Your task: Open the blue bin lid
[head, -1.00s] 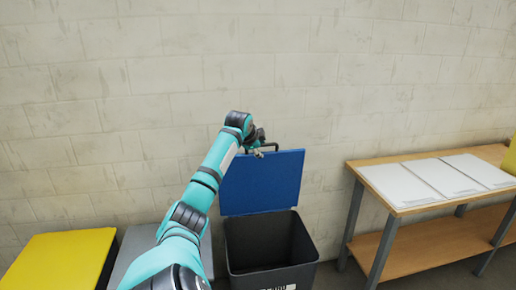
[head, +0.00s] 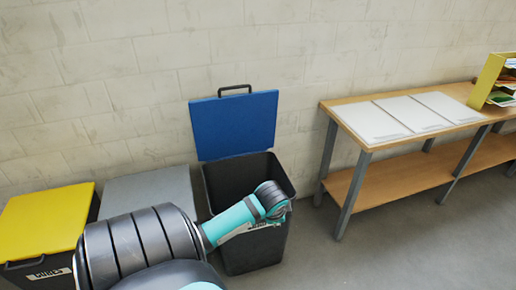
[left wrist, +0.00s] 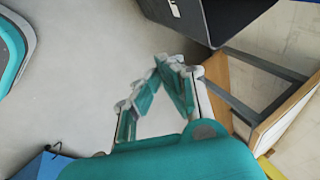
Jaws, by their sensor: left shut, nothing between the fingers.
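The blue lid (head: 235,125) stands raised at the rear of its dark bin (head: 245,254), close to the wall, with its dark handle (head: 234,88) at the top. The bin's mouth is open and its dark inside shows. My left arm reaches across the front of the bin, and its wrist covers part of the bin's front and label. The left gripper's fingers are hidden in the head view. In the left wrist view my left gripper (left wrist: 165,68) is shut and empty, its fingertips together over grey floor. My right gripper is not in view.
A grey-lidded bin (head: 150,187) and a yellow-lidded bin (head: 45,220) stand to the left. A wooden table (head: 350,126) with white sheets (head: 410,115) and a yellow rack (head: 487,80) stands to the right. Floor is free between the bin and table.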

